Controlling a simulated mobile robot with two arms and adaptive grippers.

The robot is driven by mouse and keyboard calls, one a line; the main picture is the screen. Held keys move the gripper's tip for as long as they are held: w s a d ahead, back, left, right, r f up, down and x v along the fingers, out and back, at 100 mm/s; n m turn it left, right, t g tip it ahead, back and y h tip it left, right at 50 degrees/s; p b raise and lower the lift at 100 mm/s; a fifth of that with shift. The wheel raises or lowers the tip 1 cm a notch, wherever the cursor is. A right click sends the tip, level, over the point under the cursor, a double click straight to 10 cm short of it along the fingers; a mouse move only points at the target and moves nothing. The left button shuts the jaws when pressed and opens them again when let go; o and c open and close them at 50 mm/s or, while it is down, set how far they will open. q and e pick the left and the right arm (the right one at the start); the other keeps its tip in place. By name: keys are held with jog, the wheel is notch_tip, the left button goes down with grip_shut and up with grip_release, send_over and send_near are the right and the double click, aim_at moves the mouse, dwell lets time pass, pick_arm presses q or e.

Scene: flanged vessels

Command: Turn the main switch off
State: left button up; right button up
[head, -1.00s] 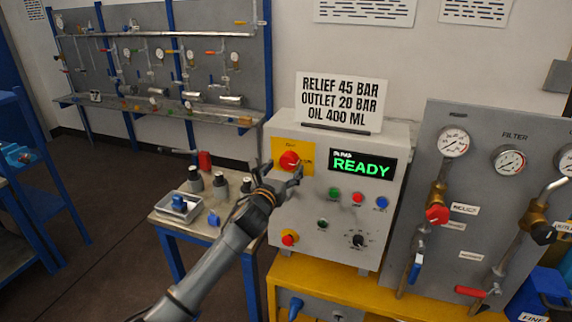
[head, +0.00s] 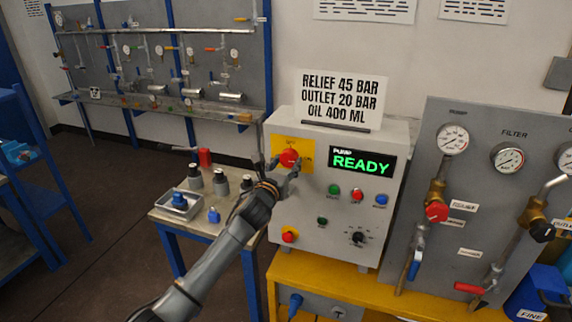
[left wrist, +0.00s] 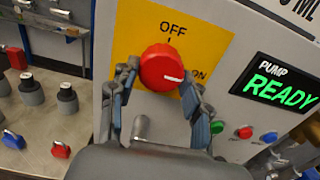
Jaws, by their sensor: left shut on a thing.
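The main switch is a round red knob (head: 289,157) on a yellow plate (left wrist: 210,45) at the upper left of the grey control box. In the left wrist view the knob (left wrist: 162,67) has a white mark that points right, toward the ON label at lower right; OFF is printed above it. My left gripper (head: 281,170) is at the knob, with one finger on each side of it in the wrist view, shut on it. The fingers hide part of the plate and some of the ON side. My right gripper is not in view.
The pump display (head: 361,163) reads READY, with green, red and blue buttons below it. A small side table (head: 165,217) with grey-black parts and a tray stands left of the box. A gauge panel (head: 480,200) stands at right.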

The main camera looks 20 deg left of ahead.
pick_arm(q)
jog(key=shift+n, duration=0.3)
jog(key=n, duration=0.3)
jog(key=shift+d+n, duration=0.1)
jog(key=shift+n, duration=0.2)
jog(key=n, duration=0.4)
jog(key=shift+n, duration=0.3)
jog(key=n, duration=0.4)
jog(key=shift+d, duration=0.1)
jog(key=n, duration=0.5)
jog(key=shift+r, duration=0.15)
jog(key=o, duration=1.1)
jog(key=shift+o, duration=0.2)
